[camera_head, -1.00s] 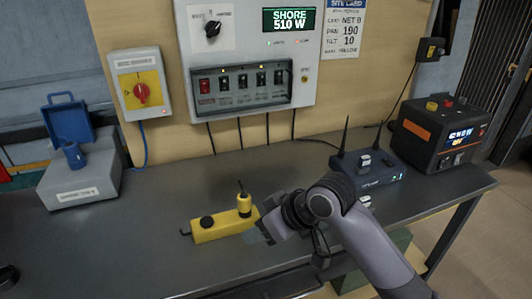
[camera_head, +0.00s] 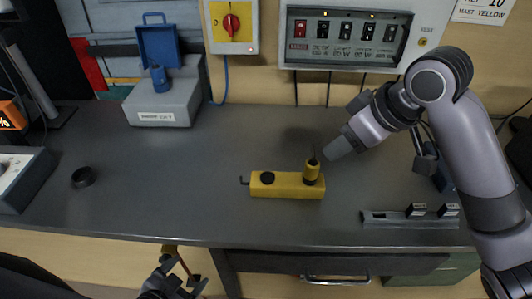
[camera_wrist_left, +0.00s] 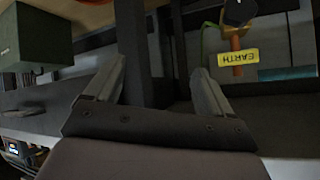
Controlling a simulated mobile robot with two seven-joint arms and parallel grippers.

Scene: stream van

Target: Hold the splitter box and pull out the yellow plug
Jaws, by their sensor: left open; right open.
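The yellow splitter box (camera_head: 276,188) lies on the grey bench, with a black round cap on its top and a dark hook at its left end. The yellow plug (camera_head: 312,174) stands upright in its right end, with a thin dark cable stub rising from it. My right gripper (camera_head: 337,149) is just right of and behind the plug, apart from it in the picture; its finger gap is hard to see. My left gripper (camera_head: 178,280) is low in front of the bench edge, away from the box. In the left wrist view its fingers (camera_wrist_left: 155,82) are spread and empty.
A black ring (camera_head: 83,177) lies on the left. A grey rail with small blocks (camera_head: 410,220) lies front right.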

